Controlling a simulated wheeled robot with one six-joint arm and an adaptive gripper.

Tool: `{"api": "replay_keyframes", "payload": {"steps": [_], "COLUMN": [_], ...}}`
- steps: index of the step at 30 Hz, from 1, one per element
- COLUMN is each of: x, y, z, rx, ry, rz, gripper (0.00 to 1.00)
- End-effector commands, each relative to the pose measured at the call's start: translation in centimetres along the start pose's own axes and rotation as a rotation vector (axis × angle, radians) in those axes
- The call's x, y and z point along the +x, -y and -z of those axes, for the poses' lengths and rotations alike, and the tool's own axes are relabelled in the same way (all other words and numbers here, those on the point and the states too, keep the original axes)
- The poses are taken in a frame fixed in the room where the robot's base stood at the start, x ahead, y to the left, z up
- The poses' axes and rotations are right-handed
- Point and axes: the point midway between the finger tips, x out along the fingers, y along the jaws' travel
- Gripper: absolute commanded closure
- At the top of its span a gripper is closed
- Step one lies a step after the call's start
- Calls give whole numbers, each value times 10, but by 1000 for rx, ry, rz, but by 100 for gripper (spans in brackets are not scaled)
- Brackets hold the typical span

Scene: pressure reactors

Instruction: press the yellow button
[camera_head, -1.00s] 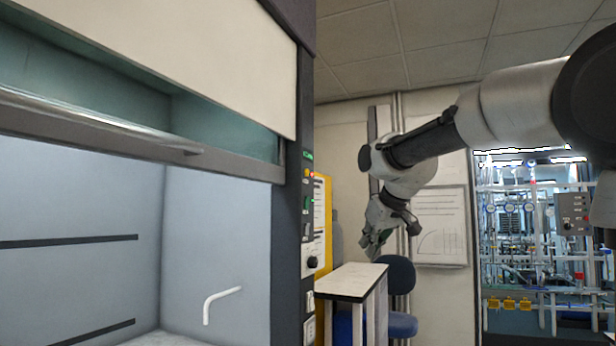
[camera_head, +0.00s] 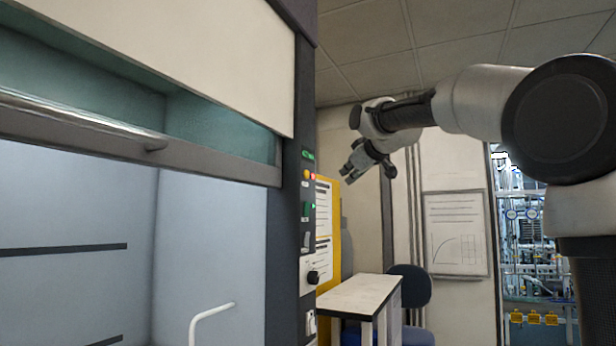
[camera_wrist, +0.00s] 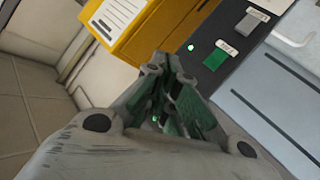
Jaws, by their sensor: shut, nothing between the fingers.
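The yellow button (camera_head: 306,174) is a small round knob high on the dark control panel (camera_head: 307,225) of the fume hood, in the head view. My gripper (camera_head: 347,177) is shut and empty, to the right of the button and at about its height in the picture, apart from the panel. In the wrist view my shut gripper (camera_wrist: 165,75) points at the panel. I cannot make out the yellow button there; the fingers cover that part of the panel.
A yellow cabinet (camera_head: 335,240) stands just behind the panel. A white-topped table (camera_head: 360,293) and a blue chair (camera_head: 413,285) stand below my arm.

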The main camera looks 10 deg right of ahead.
Motion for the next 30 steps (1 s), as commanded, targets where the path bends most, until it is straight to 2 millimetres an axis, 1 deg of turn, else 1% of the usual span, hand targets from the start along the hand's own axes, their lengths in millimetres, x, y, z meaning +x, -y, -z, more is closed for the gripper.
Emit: {"api": "replay_keyframes", "payload": {"steps": [11,14,24,30], "x": [4,10,43,57], "y": [3,8,32,42], "z": [1,6,30,40], "rx": [1,1,0,1], "ry": [2,3,2,3], "rz": [2,3,4,3], "gripper": [100,100,100,100]}}
